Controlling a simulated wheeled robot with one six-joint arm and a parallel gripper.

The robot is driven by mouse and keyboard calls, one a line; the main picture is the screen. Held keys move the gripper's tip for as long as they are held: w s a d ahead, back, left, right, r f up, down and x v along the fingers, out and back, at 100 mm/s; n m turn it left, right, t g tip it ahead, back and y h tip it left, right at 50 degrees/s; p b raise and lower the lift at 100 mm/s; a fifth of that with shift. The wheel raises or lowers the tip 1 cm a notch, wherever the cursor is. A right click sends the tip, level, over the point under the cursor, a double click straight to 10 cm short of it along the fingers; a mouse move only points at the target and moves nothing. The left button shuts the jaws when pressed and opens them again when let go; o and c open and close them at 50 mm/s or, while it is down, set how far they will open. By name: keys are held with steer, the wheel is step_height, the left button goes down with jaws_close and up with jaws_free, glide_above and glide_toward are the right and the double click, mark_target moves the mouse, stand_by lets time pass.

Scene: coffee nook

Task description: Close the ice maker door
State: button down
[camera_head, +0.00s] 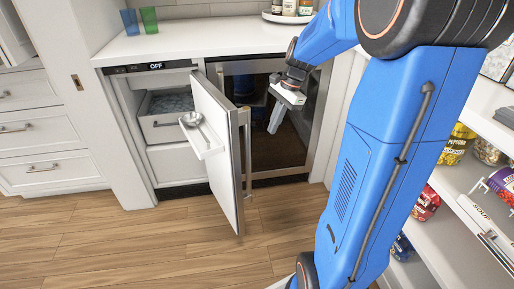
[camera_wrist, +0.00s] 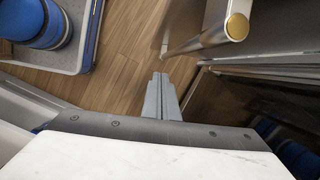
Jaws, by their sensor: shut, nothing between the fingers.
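The ice maker (camera_head: 157,122) is under the counter at left in the head view. Its white door (camera_head: 217,145) stands wide open, swung out from the right side of the cavity, with its inner face and a scoop (camera_head: 191,119) to the left. A bar handle (camera_head: 247,150) is on the door's outer face. My gripper (camera_head: 274,128) is shut and empty, to the right of the door on its outer side. In the wrist view my closed fingers (camera_wrist: 161,80) point toward the floor, apart from the metal handle bar (camera_wrist: 212,38) at upper right.
A dark glass-fronted cooler (camera_head: 272,120) stands right of the ice maker, behind my gripper. Shelves with packaged food (camera_head: 456,143) are at far right. Two cups (camera_head: 139,21) stand on the counter (camera_head: 200,38). The wood floor (camera_head: 110,240) in front is clear.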

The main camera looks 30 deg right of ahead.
steer(key=w+d+f+m, duration=0.2)
steer(key=w+d, duration=0.1)
steer(key=w+a+f, duration=0.1)
steer(key=a+f, duration=0.6)
steer(key=f, duration=0.2)
steer(key=shift+w+a+f+m+y, duration=0.2)
steer(key=shift+w+f+m+y, duration=0.05)
steer(key=shift+f+m+y, duration=0.15)
steer(key=shift+s+a, duration=0.1)
steer(key=shift+a, duration=0.05)
